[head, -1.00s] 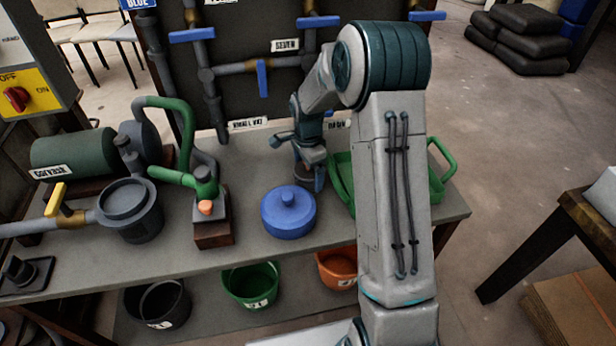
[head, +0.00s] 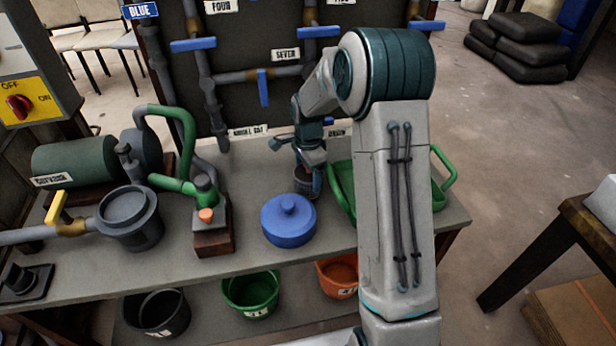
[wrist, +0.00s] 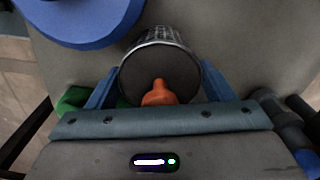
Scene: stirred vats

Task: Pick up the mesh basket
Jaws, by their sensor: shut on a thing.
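The mesh basket (wrist: 160,45) is a small round metal cup with a mesh wall and a dark inside. My gripper (wrist: 160,82) has its blue fingers on either side of it, shut on it. An orange rounded piece (wrist: 159,94) shows at the basket's near side in the wrist view; I cannot tell whether it is part of the basket. In the head view the basket (head: 305,183) is a small dark cup under my gripper (head: 312,172), above or on the bench between the blue lidded pot and the green tray. Its underside is hidden.
A blue lidded pot (head: 288,222) stands just left of the basket, and a green tray (head: 341,190) is close on the right, partly behind my arm. A grey vat (head: 130,220) and a green-piped pump (head: 208,215) stand farther left. Pipes with blue valves rise behind.

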